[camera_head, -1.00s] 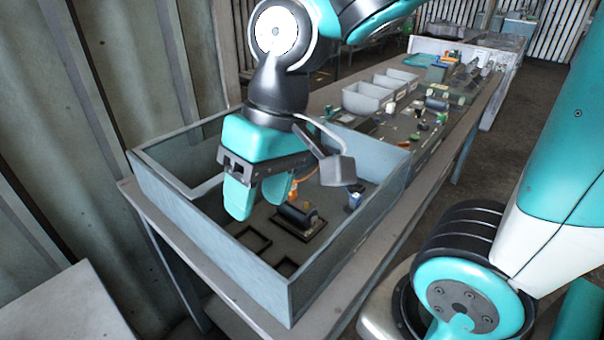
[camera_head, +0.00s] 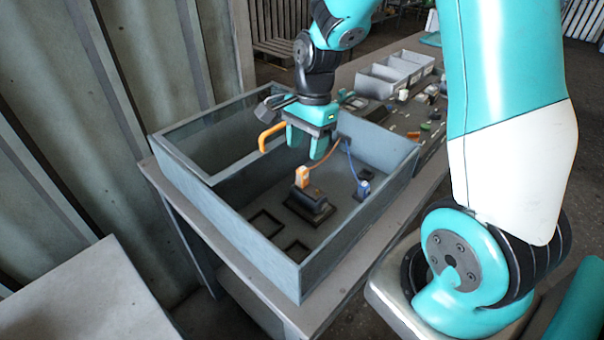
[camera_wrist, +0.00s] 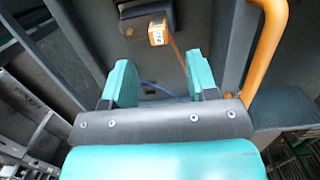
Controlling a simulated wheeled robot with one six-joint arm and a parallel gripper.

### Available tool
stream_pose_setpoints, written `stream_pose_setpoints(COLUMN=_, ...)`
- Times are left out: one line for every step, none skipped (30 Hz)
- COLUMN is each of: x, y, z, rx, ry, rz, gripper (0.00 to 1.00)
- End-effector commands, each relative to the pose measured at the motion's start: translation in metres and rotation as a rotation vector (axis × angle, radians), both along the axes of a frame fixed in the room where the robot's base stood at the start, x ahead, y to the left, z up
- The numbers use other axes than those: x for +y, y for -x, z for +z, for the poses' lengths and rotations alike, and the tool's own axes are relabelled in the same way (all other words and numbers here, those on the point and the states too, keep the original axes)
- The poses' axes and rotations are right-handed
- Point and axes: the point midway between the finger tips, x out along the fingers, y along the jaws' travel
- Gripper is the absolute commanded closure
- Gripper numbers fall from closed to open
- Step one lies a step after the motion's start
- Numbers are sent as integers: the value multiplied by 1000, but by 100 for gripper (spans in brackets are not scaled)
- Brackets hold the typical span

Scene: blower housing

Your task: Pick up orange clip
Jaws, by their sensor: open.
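The orange clip (camera_head: 303,177) is a small block with an orange cable, standing at a dark block-shaped part (camera_head: 310,204) on the floor of the grey box. It also shows in the wrist view (camera_wrist: 157,36), at the top, beyond and between the fingertips. My gripper (camera_head: 305,150) is open and empty above the box, apart from the clip and higher than it. Its two teal fingers (camera_wrist: 158,65) show apart in the wrist view. The clip's lower end is not clearly visible.
The grey box (camera_head: 228,215) has high walls and a divider. An orange handle (camera_head: 266,138) rises close beside my gripper, also seen at right in the wrist view (camera_wrist: 266,50). A blue clip (camera_head: 364,185) with a cable is at the box's right. Grey bins (camera_head: 378,86) stand behind.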

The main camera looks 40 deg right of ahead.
Motion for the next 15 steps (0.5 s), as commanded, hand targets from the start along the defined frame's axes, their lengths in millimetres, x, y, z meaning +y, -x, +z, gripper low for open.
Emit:
stream_pose_setpoints(x=2, y=1, z=-8, rx=4, ry=-1, rz=2, gripper=47)
stream_pose_setpoints(x=2, y=0, z=-12, rx=3, ry=0, rz=1, gripper=47)
stream_pose_setpoints(x=3, y=0, z=-16, rx=2, ry=-1, rz=2, gripper=47)
stream_pose_setpoints(x=3, y=1, z=-18, rx=2, ry=-1, rz=2, gripper=47)
stream_pose_setpoints(x=4, y=0, z=-20, rx=0, ry=-1, rz=2, gripper=47)
stream_pose_setpoints(x=4, y=0, z=-22, rx=-1, ry=-1, rz=2, gripper=47)
stream_pose_setpoints(x=4, y=1, z=-23, rx=0, ry=-1, rz=3, gripper=47)
stream_pose_setpoints(x=5, y=1, z=-25, rx=1, ry=-1, rz=3, gripper=47)
stream_pose_setpoints(x=6, y=2, z=-29, rx=2, ry=-2, rz=3, gripper=47)
stream_pose_setpoints(x=6, y=2, z=-33, rx=3, ry=-1, rz=3, gripper=47)
stream_pose_setpoints(x=7, y=3, z=-37, rx=4, ry=-2, rz=4, gripper=47)
stream_pose_setpoints(x=9, y=3, z=-43, rx=5, ry=-2, rz=4, gripper=47)
stream_pose_setpoints(x=10, y=4, z=-48, rx=5, ry=-2, rz=3, gripper=47)
stream_pose_setpoints(x=10, y=4, z=-52, rx=4, ry=-1, rz=3, gripper=47)
stream_pose_setpoints(x=11, y=4, z=-59, rx=4, ry=-1, rz=3, gripper=47)
